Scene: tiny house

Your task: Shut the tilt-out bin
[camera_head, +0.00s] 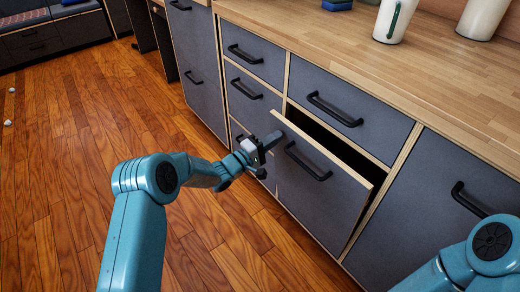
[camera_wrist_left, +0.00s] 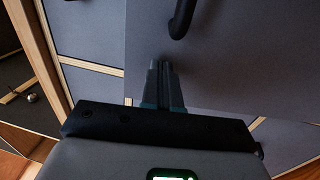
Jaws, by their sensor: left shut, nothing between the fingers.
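The tilt-out bin (camera_head: 318,190) is a grey front with a pale wood edge and a black bar handle (camera_head: 307,162). Its top leans out from the cabinet, leaving a dark gap behind the top edge. My left gripper (camera_head: 270,142) is shut and empty at the upper left part of the bin front, left of the handle. In the left wrist view the shut fingers (camera_wrist_left: 162,68) point at the grey front (camera_wrist_left: 240,60), below the black handle (camera_wrist_left: 183,18). I cannot tell whether they touch it. My right gripper is out of view; only my right arm shows at lower right.
A shut drawer (camera_head: 350,112) sits above the bin, with more shut drawers (camera_head: 250,95) to the left and a grey cabinet front (camera_head: 450,180) to the right. The wooden counter (camera_head: 330,45) holds a white jug (camera_head: 393,20). The wood floor (camera_head: 60,180) at left is largely clear.

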